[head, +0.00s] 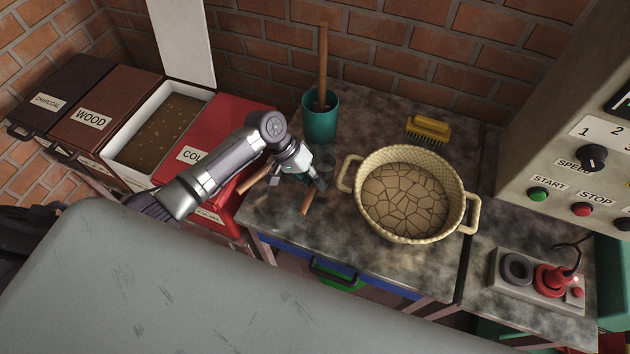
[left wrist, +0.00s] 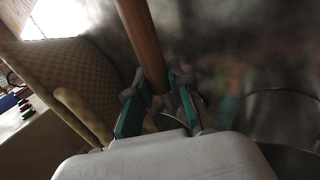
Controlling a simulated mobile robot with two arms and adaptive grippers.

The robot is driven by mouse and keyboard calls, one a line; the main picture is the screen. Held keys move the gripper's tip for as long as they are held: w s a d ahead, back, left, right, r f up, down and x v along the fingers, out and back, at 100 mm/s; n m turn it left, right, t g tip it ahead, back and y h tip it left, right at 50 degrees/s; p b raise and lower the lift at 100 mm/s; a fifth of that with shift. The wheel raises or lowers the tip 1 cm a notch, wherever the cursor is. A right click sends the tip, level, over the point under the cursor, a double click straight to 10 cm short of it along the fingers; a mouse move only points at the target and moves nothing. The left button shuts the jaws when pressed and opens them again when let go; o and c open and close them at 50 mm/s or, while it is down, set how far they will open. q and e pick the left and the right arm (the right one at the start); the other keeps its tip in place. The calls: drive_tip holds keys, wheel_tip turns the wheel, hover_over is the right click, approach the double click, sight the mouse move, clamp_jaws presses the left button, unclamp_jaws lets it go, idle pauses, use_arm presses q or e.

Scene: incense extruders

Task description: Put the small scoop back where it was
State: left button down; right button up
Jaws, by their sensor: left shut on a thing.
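My left gripper (head: 316,181) is low over the worktop, between the red box and the basket. In the left wrist view its green-padded fingers (left wrist: 160,100) are shut on a brown wooden handle (left wrist: 142,40), which I take to be the small scoop's. That handle also shows in the head view (head: 306,199), just below the gripper. The scoop's bowl is mostly hidden by the gripper, and I cannot tell whether the scoop touches the worktop. A second wooden handle (head: 254,180) lies left of the gripper. My right gripper is out of view.
A woven two-handled basket (head: 465,205) of cracked brown material stands close right of the gripper. A teal cup (head: 320,128) with a wooden stick stands behind it. A yellow brush (head: 428,128) lies farther back. The red box (head: 228,125) borders the worktop (head: 290,235) on the left.

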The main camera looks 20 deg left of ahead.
use_arm(q)
drive_tip(key=shift+f, duration=0.2)
drive_tip(key=c, duration=1.1)
unclamp_jaws()
drive_tip(key=shift+o, duration=0.2)
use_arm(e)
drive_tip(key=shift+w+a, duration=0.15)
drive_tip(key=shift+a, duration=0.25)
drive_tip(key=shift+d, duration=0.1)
use_arm(q)
drive_tip(key=shift+r, duration=0.25)
drive_tip(key=shift+a+r, duration=0.25)
drive_tip(key=b+v, duration=0.1)
drive_tip(key=v, duration=1)
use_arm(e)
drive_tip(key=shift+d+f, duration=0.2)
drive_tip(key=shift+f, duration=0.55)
use_arm(q)
drive_tip(key=shift+r, duration=0.1)
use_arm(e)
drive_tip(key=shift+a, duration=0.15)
